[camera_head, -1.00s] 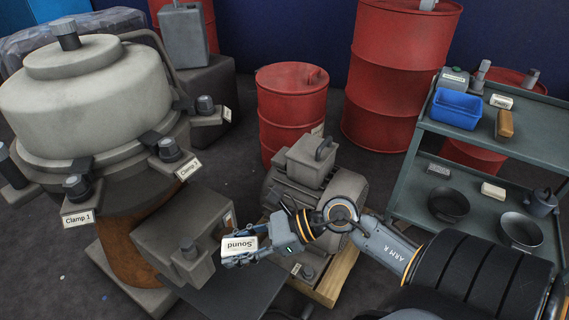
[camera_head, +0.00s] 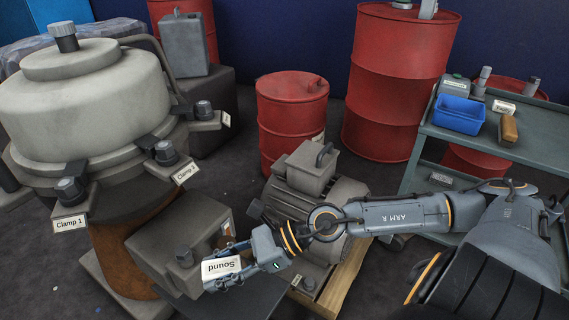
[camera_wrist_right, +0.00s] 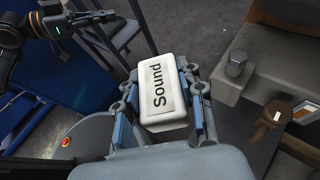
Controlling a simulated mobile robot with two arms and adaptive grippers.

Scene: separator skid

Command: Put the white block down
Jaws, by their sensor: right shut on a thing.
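In the head view the block is in front of the grey box (camera_head: 180,245) at the base of the separator. I cannot tell how high it is above the dark plate (camera_head: 235,300) below. My left gripper is not in the head view; a dark gripper-like part (camera_wrist_right: 40,35) shows at the upper left of the wrist view.
The separator vessel (camera_head: 85,100) with labelled clamps stands at the left. A motor (camera_head: 310,195) on a wooden pallet (camera_head: 345,275) is beside my right arm. A shelf cart (camera_head: 480,140) with a blue bin (camera_head: 459,113) stands at the right. Red drums (camera_head: 292,115) stand behind.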

